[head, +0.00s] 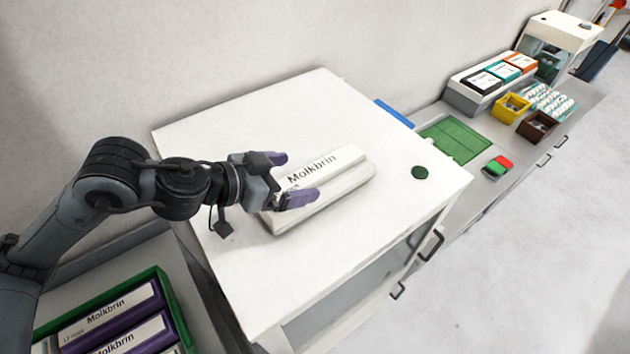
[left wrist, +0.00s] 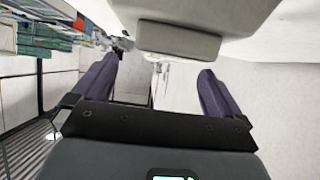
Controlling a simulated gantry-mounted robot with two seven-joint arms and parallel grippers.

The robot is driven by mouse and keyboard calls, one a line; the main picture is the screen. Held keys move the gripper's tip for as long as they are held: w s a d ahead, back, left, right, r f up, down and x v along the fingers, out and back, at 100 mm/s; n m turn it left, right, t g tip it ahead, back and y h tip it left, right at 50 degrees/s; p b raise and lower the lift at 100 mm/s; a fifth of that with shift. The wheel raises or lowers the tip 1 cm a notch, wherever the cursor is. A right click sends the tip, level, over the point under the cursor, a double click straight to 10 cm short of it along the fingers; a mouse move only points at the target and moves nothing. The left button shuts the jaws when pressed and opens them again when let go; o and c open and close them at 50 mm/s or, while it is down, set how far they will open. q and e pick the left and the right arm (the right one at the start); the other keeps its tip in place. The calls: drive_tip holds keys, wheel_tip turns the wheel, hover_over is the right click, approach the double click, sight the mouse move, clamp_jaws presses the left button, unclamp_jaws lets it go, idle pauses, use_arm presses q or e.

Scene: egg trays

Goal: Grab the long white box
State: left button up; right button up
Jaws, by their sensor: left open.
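The long white box (head: 340,178), with "Molkbrin" printed on it, lies on top of a white cabinet (head: 260,118). My left gripper (head: 296,179) is open, its two purple fingers apart at the left end of the box in the head view. The near finger hides part of that end. I cannot tell whether the fingers touch the box. The left wrist view shows the open left gripper (left wrist: 159,72) with nothing between its fingertips. A pale blocky shape at the top of that view may be the box. My right gripper is not in view.
A dark green disc (head: 420,172) sits on the cabinet right of the box. A green crate (head: 168,300) with purple-and-white boxes stands lower left. A counter at right holds a green mat (head: 452,138), a yellow bin (head: 511,108) and a brown bin (head: 537,127).

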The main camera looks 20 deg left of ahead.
sight(312, 173)
use_arm(q)
drive_tip(key=shift+p+x, duration=0.4)
drive_tip(key=shift+x, duration=2.2)
drive_tip(key=shift+a, duration=0.1)
drive_tip(key=c, duration=1.1)
drive_tip(key=shift+r, duration=0.1)
drive_tip(key=shift+c, duration=1)
drive_tip(key=shift+r, duration=0.15)
